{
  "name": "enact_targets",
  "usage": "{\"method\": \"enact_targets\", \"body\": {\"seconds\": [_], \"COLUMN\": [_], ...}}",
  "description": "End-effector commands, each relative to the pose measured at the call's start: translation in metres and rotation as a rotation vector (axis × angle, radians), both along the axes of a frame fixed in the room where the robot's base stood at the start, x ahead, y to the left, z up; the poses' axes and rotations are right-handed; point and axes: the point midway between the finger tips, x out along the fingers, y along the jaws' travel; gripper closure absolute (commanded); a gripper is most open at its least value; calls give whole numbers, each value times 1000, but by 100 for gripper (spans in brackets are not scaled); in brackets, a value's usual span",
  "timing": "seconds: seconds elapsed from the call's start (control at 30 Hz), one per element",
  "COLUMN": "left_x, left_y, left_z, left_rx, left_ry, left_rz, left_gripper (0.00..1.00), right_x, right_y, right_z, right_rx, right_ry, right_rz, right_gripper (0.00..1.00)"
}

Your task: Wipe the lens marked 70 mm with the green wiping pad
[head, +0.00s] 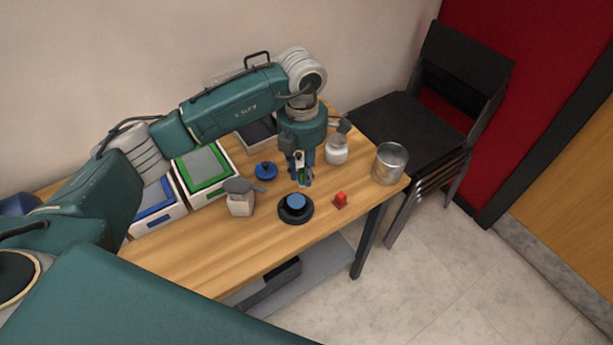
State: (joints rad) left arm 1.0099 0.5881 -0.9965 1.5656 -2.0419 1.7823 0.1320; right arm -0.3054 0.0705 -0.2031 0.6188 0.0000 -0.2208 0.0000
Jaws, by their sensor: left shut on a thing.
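My left gripper (303,183) points down over the right part of the wooden table. It is shut on a small green thing, which looks like the green wiping pad (301,174); the fingers hide most of it. Just in front of and below the gripper stands a low black round piece with a blue disc on top (296,201), apart from the gripper. A dark blue round piece (265,171) with a knob lies to the left of the gripper. I cannot read a 70 mm mark on anything, so I cannot tell which piece is that lens. My right gripper is not in view.
On the wooden table (190,255) are a green-framed tray (221,190), a blue-framed tray (172,217), a grey-beige jug (240,205), a white jar (337,152), a metal can (390,164) and a small red piece (340,201). The front left tabletop is clear. Black stacked chairs (415,125) stand behind right.

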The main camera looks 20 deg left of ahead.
Motion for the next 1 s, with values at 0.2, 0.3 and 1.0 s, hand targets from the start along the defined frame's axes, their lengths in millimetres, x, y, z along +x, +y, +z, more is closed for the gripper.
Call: {"method": "enact_targets", "body": {"seconds": [0.2, 0.3, 1.0], "left_x": [3, 3, 3], "left_y": [8, 9, 9], "left_z": [20, 23, 22], "left_rx": [0, 0, 0], "left_ry": [0, 0, 0], "left_rz": [3, 3, 3], "left_gripper": [98, 98, 98], "right_x": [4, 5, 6], "right_y": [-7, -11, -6], "right_z": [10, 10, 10], "right_rx": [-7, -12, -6], "right_ry": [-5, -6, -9], "right_rz": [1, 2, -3], "right_gripper": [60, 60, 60]}}
